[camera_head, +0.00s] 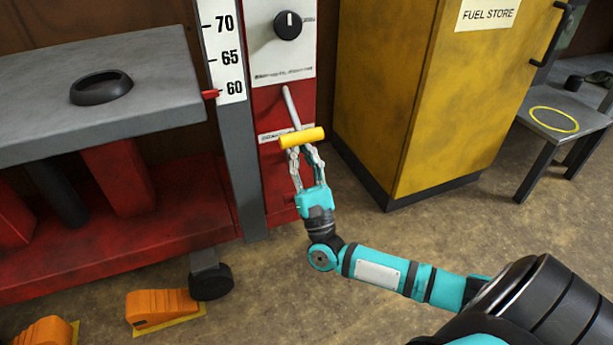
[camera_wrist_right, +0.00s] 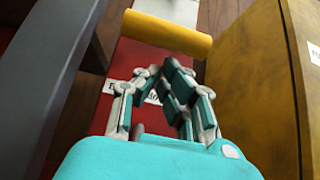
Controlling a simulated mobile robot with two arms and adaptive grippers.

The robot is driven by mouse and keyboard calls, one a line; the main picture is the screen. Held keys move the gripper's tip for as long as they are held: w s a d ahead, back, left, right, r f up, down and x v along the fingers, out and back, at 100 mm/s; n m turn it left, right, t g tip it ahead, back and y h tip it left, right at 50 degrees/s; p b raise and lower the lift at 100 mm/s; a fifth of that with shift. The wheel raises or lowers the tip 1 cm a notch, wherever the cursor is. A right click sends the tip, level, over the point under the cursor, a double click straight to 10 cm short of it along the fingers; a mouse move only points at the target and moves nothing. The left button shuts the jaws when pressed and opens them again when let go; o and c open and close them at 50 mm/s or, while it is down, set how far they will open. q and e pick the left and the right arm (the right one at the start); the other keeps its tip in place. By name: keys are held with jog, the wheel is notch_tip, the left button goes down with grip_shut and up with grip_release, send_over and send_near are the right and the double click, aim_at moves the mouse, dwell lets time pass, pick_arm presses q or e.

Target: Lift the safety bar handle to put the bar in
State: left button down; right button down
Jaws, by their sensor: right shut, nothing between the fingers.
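The safety bar handle is a yellow cylinder (camera_head: 302,137) on the end of a grey metal rod (camera_head: 291,108), in front of a red panel (camera_head: 277,190). The rod slants up and left from the handle. My right gripper (camera_head: 303,152) is just below the handle, its fingers pointing up at it. In the right wrist view the handle (camera_wrist_right: 165,33) lies across the top, beyond the fingertips of the right gripper (camera_wrist_right: 160,72). The fingers are shut with nothing between them. I cannot tell whether the fingertips touch the handle. My left gripper is not in view.
A grey lift platform (camera_head: 150,105) and height scale (camera_head: 222,55) stand left of the panel. A black knob (camera_head: 288,25) is above. A yellow fuel cabinet (camera_head: 400,90) stands close on the right. Orange wheel chocks (camera_head: 160,307) lie at lower left.

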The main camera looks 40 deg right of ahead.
jog(key=shift+w+d+r+y, duration=0.1)
jog(key=shift+w+r+y, duration=0.2)
jog(key=shift+w+r, duration=0.2)
jog(key=shift+s, duration=0.1)
